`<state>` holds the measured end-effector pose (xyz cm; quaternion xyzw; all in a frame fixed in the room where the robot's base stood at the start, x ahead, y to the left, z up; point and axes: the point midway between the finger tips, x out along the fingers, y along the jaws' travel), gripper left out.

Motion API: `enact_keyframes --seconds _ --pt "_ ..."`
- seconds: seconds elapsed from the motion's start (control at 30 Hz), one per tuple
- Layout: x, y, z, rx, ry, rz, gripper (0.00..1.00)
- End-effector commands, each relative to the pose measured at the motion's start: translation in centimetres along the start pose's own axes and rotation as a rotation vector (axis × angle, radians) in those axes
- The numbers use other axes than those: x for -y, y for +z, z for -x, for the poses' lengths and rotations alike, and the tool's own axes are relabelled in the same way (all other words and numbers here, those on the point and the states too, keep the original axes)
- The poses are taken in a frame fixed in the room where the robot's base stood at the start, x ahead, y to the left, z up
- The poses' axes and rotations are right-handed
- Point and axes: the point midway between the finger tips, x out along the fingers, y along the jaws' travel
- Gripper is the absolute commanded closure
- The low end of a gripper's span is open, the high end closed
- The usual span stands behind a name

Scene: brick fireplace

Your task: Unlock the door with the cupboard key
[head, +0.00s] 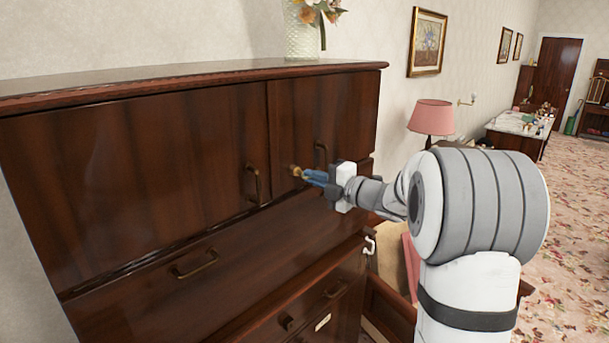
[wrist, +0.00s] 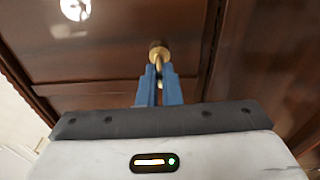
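The dark wooden cupboard (head: 120,165) has two upper doors with brass pull handles. The right upper door (head: 300,105) looks closed and has a round brass lock (wrist: 158,50) near its lower left. My gripper (head: 308,175) is at this lock, and its blue fingers (wrist: 159,85) are close together around a thin brass key (wrist: 159,68). The key's front end meets the lock. The fingers hide most of the key, so I cannot tell how deep it sits or whether it has turned.
A vase of flowers (head: 304,35) stands on top of the cupboard. A pink lamp (head: 432,118) stands behind on the right. The patterned carpet (head: 565,240) is clear at the right.

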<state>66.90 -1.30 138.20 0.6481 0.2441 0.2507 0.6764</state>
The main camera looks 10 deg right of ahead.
Motion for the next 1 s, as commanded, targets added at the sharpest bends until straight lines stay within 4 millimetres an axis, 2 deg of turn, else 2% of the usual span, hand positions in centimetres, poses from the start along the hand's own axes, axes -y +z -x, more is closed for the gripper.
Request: enact_keyframes --seconds 0.27,0.37,0.4,0.7,1.0 --pt "0.03 0.0 0.0 0.0 0.001 -0.016 1.0" --pt "0.04 0.0 0.0 0.0 0.007 -0.082 1.0" --pt "0.01 0.0 0.0 0.0 0.009 -0.097 0.94" --pt "0.01 0.0 0.0 0.0 0.008 -0.092 0.7" --pt "0.1 0.04 0.54 0.001 0.009 -0.09 0.7"
